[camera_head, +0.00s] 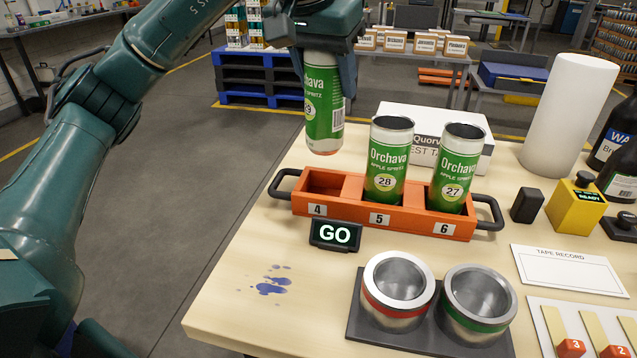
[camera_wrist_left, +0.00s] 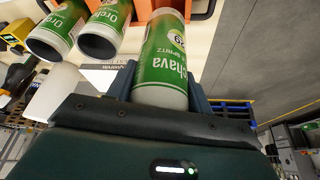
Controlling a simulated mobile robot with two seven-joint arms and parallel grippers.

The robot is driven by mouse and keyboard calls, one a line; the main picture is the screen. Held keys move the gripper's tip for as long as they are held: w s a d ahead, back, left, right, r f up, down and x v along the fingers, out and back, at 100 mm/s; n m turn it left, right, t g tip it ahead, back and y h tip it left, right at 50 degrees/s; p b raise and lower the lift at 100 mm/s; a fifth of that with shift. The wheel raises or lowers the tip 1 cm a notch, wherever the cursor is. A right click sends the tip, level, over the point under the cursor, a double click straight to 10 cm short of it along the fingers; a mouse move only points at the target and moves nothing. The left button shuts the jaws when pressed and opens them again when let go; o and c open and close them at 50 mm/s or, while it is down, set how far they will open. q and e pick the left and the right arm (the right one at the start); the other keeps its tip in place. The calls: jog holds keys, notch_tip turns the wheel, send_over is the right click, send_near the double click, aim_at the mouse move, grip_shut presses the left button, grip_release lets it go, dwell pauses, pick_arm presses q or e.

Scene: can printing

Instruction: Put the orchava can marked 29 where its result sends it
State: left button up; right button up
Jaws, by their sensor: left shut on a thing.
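My left gripper (camera_head: 326,82) is shut on a green Orchava can (camera_head: 322,118), upright and in the air above the slot 4 end of the orange rack (camera_head: 418,222). Its badge is partly turned away; a 9 shows. The can also shows between the fingers in the left wrist view (camera_wrist_left: 164,62). Slot 4 is empty. Can 28 (camera_head: 386,165) stands in slot 5 and can 27 (camera_head: 454,172) in slot 6. A small display (camera_head: 335,235) in front of the rack reads GO. A red-banded cup (camera_head: 397,307) and a green-banded cup (camera_head: 478,322) sit on a dark base. My right gripper is out of view.
A white box (camera_head: 466,150) and a white cylinder (camera_head: 568,115) stand behind the rack. A yellow device (camera_head: 575,208) reading READY and a tape record card (camera_head: 572,270) are at right. Dark bottles (camera_head: 620,165) stand at far right. Blue stains (camera_head: 271,287) mark the table's front left.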

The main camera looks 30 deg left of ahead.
aim_at(314, 101)
pick_arm(q)
notch_tip(314, 101, down, 10)
jog(key=shift+r+b, duration=0.15)
jog(key=shift+b, duration=0.55)
jog(key=shift+f, duration=0.2)
jog(key=o, duration=1)
jog(key=shift+r, duration=0.1)
jog(key=p+v, duration=0.1)
jog(key=v, duration=1.1)
jog(key=shift+s+r+p, duration=0.1)
jog(key=shift+r+p, duration=0.05)
jog(key=shift+p, duration=0.25)
